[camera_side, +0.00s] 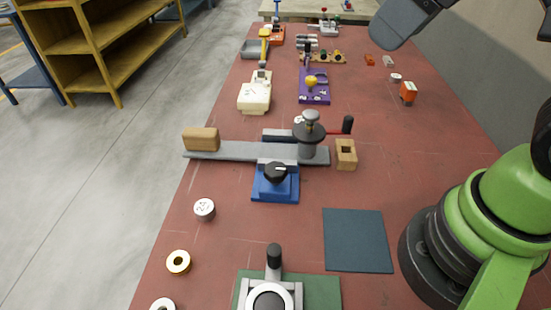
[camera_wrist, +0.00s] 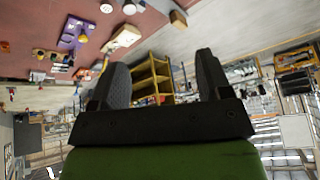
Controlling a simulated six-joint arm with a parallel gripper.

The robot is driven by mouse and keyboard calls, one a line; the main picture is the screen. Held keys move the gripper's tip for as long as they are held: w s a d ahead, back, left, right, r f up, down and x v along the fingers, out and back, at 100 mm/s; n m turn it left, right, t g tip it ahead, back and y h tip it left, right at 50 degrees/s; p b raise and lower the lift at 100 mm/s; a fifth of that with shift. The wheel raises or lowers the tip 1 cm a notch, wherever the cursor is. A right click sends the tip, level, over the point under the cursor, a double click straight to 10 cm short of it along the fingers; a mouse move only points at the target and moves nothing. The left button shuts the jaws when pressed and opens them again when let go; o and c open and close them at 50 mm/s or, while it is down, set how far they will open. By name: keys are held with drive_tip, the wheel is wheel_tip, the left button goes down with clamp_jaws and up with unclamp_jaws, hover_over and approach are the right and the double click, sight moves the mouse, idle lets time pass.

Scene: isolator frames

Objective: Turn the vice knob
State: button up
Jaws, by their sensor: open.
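No part is plainly labelled as the vice knob. A blue block (camera_side: 275,190) with a black knob (camera_side: 276,173) on top stands at mid-table in the side view. Just behind it a round grey knob (camera_side: 310,118) sits on a dark post, beside a red lever with a black end (camera_side: 347,125). I cannot tell which belongs to the vice. My gripper (camera_wrist: 156,58) is open and empty in the wrist view, its two dark fingers wide apart, well away from the bench items.
The red bench (camera_side: 230,240) also holds a grey bar (camera_side: 235,151), a wooden block (camera_side: 201,139), a purple base with a yellow knob (camera_side: 313,98), a cream device (camera_side: 254,96) and a black-handled device (camera_side: 274,258) in front. A dark square mat (camera_side: 358,240) lies bare at right.

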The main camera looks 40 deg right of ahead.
drive_tip(key=w+a+f+n+g, duration=0.3)
drive_tip(key=w+a+f+n, duration=0.15)
drive_tip(key=w+n, duration=0.35)
drive_tip(key=n+g+h, duration=0.2)
drive_tip(key=n, duration=1)
hover_over(275, 169)
wheel_tip(275, 169, down, 12)
drive_tip(key=shift+r, duration=0.1)
wheel_tip(275, 169, down, 9)
drive_tip(key=shift+f, duration=0.1)
drive_tip(key=c, duration=0.9)
